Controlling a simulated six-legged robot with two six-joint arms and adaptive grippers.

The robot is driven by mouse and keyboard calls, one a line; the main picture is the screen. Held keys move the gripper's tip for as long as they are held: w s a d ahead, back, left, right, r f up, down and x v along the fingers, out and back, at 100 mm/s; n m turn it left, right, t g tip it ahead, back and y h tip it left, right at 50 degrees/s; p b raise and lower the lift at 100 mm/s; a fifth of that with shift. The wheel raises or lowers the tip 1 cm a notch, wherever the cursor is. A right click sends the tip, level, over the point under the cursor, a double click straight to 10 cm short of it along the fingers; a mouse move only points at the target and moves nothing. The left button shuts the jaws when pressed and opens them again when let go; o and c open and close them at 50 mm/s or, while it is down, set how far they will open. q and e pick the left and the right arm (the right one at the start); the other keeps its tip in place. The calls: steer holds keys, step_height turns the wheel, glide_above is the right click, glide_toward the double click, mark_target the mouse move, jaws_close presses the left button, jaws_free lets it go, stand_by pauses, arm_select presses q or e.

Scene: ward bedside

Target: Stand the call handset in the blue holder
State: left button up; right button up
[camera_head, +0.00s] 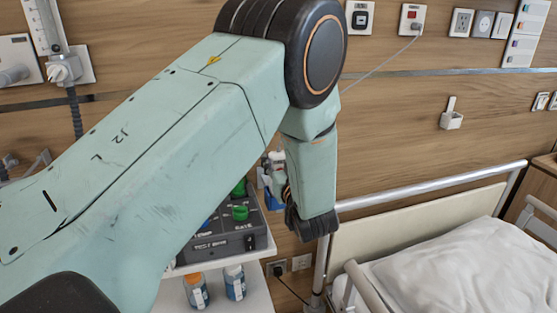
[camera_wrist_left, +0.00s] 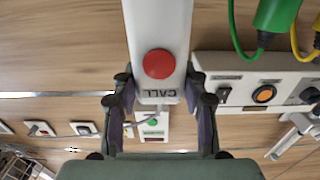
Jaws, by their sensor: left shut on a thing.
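The call handset (camera_wrist_left: 158,40) is white, with a round red button and the upside-down word CALL in the left wrist view. My left gripper (camera_wrist_left: 160,100) is shut on it, one finger at each side near its lettered end. The handset's other end runs out of the top of that view. In the head view the gripper (camera_head: 280,186) is partly hidden by my own arm. A small blue piece (camera_head: 273,200), which looks like the blue holder, shows just below and beside the fingers, mostly covered. I cannot tell whether the handset touches it.
A dark grey case (camera_head: 228,241) with green knobs stands on a white shelf unit (camera_head: 262,252), with bottles (camera_head: 235,282) on the level below. The bed (camera_head: 440,270) with its rail is at the right. A white bracket (camera_head: 451,117) and sockets are on the wood wall.

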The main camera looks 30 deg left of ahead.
arm_select(q)
steer(key=shift+f+b, duration=0.6)
steer(key=shift+f, duration=0.5)
stand_by(1.1)
steer(key=o, duration=1.3)
step_height(320, 180, up, 10)
steer(key=shift+d, duration=0.1)
